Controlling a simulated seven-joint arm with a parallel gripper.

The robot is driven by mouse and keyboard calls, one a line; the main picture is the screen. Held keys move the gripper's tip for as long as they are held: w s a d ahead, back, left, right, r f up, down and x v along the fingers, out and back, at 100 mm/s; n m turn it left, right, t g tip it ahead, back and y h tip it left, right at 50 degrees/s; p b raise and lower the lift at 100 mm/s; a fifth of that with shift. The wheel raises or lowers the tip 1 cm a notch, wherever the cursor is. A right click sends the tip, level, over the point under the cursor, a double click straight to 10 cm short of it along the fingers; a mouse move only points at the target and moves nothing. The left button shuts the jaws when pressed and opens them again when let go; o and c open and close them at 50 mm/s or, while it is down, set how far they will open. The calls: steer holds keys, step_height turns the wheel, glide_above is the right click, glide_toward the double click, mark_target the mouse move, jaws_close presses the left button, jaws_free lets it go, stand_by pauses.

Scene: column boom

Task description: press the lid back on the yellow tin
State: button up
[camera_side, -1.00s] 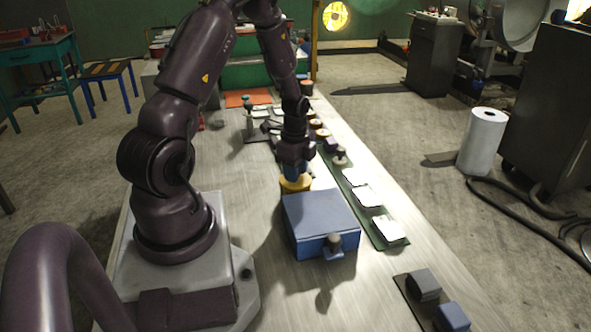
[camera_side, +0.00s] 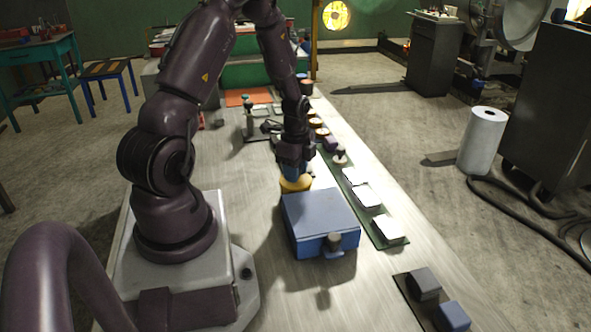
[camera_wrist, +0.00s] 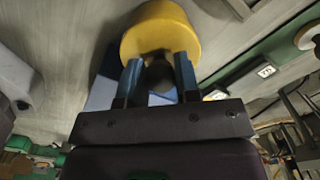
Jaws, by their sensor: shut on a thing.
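The yellow tin (camera_side: 295,184) stands on the bench just behind the blue box in the side view. Its rounded yellow top, which looks like the lid (camera_wrist: 160,32), fills the upper middle of the wrist view. My gripper (camera_side: 293,170) points down right over the tin. In the wrist view its two blue fingers (camera_wrist: 158,78) are shut on a dark round knob (camera_wrist: 158,75) at the yellow lid. The seam between lid and tin is hidden, so I cannot tell whether the lid sits flush or tilted.
A blue box (camera_side: 320,218) with a knob on its front stands close in front of the tin. A green strip (camera_side: 377,222) with white pads runs along the right. A dark tray (camera_side: 420,300) with two blocks lies at the near right. Bare bench lies left of the box.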

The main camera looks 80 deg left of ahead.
stand_by(0.3)
steer(key=o, duration=1.5)
steer(key=shift+c, duration=0.2)
steer(key=shift+r, duration=3.5)
jaws_close()
steer(key=shift+f, duration=0.1)
